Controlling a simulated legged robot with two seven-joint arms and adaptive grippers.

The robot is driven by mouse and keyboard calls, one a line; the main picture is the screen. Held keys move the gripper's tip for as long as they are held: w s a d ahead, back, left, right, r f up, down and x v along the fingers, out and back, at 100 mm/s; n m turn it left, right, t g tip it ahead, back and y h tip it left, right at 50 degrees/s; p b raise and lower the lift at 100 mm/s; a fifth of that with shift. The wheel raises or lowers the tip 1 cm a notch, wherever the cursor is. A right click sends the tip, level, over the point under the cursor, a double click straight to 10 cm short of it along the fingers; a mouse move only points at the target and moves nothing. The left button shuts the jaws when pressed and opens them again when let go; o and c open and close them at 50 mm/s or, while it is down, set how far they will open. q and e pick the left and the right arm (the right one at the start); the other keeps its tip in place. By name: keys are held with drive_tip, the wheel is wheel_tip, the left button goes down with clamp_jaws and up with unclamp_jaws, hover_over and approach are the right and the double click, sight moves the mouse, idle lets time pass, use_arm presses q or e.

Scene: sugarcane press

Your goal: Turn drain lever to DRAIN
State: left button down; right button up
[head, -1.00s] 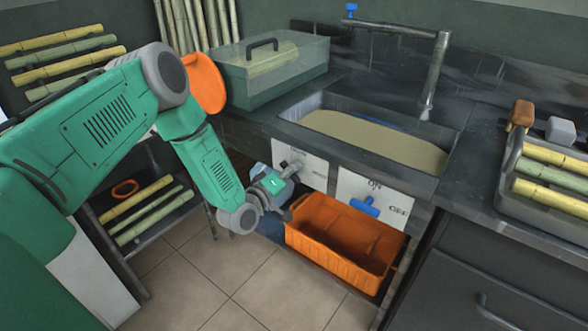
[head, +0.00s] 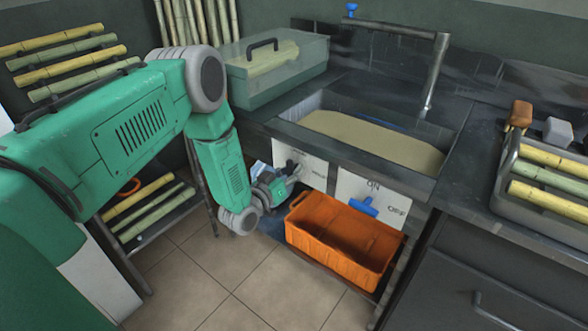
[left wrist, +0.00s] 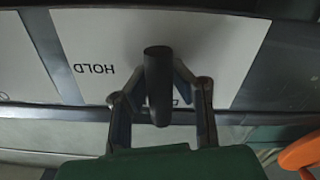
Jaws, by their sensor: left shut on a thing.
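The drain lever (left wrist: 157,80) is a dark, rounded bar in front of a white label panel (left wrist: 215,45) in the left wrist view. The word HOLD shows upside down on the panel, and the other word is mostly hidden behind my fingers. My left gripper (left wrist: 160,100) is shut on the lever, with one finger on each side of it. In the head view my left gripper (head: 288,174) is at the left white panel (head: 314,172) under the sink, and it hides most of the lever there.
An orange crate (head: 330,258) stands just right of my left gripper. A blue lever (head: 363,206) sits on the ON/OFF panel (head: 398,208) above it. The sink (head: 290,115) holds tan liquid. A rack with cane pieces (head: 150,205) stands at left; tiled floor (head: 200,285) is clear in front.

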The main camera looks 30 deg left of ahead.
use_arm(q)
drive_tip(key=shift+a+f+m, duration=0.1)
drive_tip(key=shift+m, duration=0.3)
drive_tip(key=c, duration=1.3)
unclamp_jaws()
drive_tip(key=shift+c, duration=0.2)
drive_tip(key=shift+s, duration=0.15)
drive_tip(key=s+a, duration=0.1)
drive_tip(key=s, duration=1)
drive_tip(key=shift+s, duration=0.4)
drive_tip(key=shift+f, duration=0.1)
